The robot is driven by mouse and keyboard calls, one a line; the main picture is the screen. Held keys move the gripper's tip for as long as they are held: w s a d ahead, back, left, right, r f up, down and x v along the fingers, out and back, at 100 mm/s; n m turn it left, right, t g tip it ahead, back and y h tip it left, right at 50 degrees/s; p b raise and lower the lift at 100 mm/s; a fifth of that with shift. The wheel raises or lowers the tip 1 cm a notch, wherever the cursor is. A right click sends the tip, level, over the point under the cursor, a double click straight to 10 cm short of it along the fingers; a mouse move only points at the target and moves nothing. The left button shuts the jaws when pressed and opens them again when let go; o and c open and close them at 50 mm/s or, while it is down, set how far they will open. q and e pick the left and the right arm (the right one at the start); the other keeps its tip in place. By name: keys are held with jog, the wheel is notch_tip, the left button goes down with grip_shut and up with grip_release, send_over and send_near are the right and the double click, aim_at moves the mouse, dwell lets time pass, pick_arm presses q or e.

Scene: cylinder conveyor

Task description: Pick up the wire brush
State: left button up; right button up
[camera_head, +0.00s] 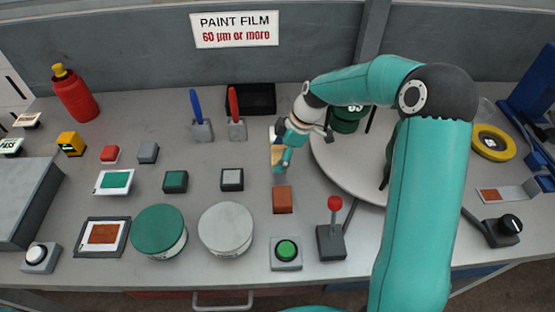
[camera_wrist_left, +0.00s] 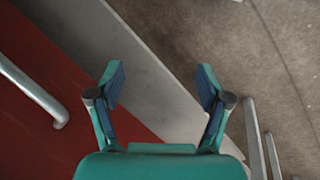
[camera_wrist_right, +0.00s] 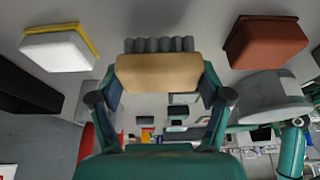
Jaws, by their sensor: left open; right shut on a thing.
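The wire brush (camera_wrist_right: 158,72) has a tan wooden block and a row of grey bristles along its far side. In the right wrist view it sits between the fingertips of my right gripper (camera_wrist_right: 166,88), which is shut on the block. In the head view my right gripper (camera_head: 281,149) is over the middle of the table, and the tan brush block (camera_head: 277,156) shows partly behind its fingers. I cannot tell whether the brush touches the table. My left gripper (camera_wrist_left: 160,82) is open and empty, off the table's front near a red panel.
A red-brown block (camera_head: 282,200) lies just in front of the brush. A white and yellow sponge (camera_wrist_right: 60,50) is on its other side. A round grey turntable (camera_head: 345,180) is to the right. A red-knobbed lever (camera_head: 331,240) stands in front.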

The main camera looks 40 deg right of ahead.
aim_at(279, 154)
notch_tip(279, 154, up, 18)
dwell(0.3)
jog(key=shift+f, duration=0.1)
